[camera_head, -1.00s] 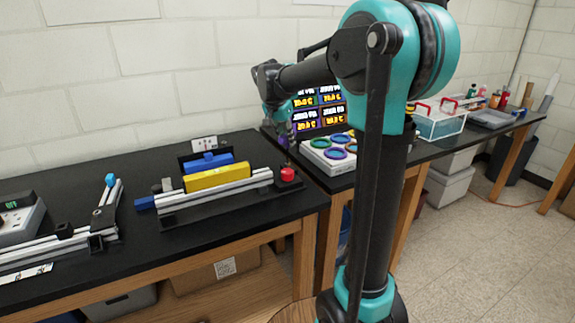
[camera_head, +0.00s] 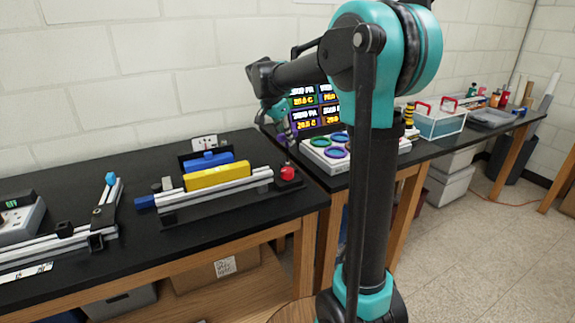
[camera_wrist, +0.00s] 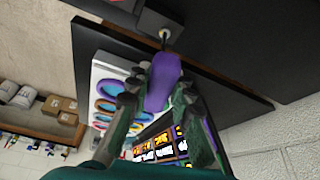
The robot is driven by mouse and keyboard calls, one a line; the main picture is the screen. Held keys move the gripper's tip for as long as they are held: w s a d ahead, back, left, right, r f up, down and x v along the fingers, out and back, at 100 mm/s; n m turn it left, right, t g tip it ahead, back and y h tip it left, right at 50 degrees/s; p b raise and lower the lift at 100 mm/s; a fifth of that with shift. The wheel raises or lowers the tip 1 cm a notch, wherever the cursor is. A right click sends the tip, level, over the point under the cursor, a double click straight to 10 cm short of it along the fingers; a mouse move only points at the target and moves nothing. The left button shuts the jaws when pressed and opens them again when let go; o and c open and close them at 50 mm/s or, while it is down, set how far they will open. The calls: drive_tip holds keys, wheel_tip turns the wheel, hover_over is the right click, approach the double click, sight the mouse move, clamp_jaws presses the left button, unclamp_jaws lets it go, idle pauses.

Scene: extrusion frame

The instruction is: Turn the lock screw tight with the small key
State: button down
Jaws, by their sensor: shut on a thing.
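My gripper (camera_wrist: 156,97) is shut on the purple handle of the small key (camera_wrist: 163,80) in the wrist view, with a finger on each side. The key's tip points at a dark block (camera_wrist: 160,20), where a small pale and brass-coloured bit shows. I cannot tell whether the tip sits in the lock screw; the screw itself is not clearly seen. In the head view my gripper (camera_head: 284,128) hangs above the right end of the aluminium rail fixture (camera_head: 215,195), over a red knob (camera_head: 288,173) on a black block. The key is tiny and partly hidden there.
A yellow bar (camera_head: 217,177) and a blue block (camera_head: 208,162) lie along the fixture. A white tray with coloured rings (camera_head: 325,150) and a display (camera_head: 318,108) stand close to the right. Another rail (camera_head: 60,248) lies at left. Bare black tabletop (camera_head: 255,213) is in front.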

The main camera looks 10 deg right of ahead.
drive_tip(key=shift+m, duration=0.3)
drive_tip(key=shift+m+g, duration=0.3)
drive_tip(key=shift+m, duration=0.3)
drive_tip(key=shift+m+g, duration=0.3)
drive_tip(key=shift+m, duration=0.4)
drive_tip(key=shift+w+m+h, duration=0.1)
drive_tip(key=shift+m+h, duration=0.2)
drive_tip(key=shift+m, duration=0.3)
drive_tip(key=shift+g, duration=0.3)
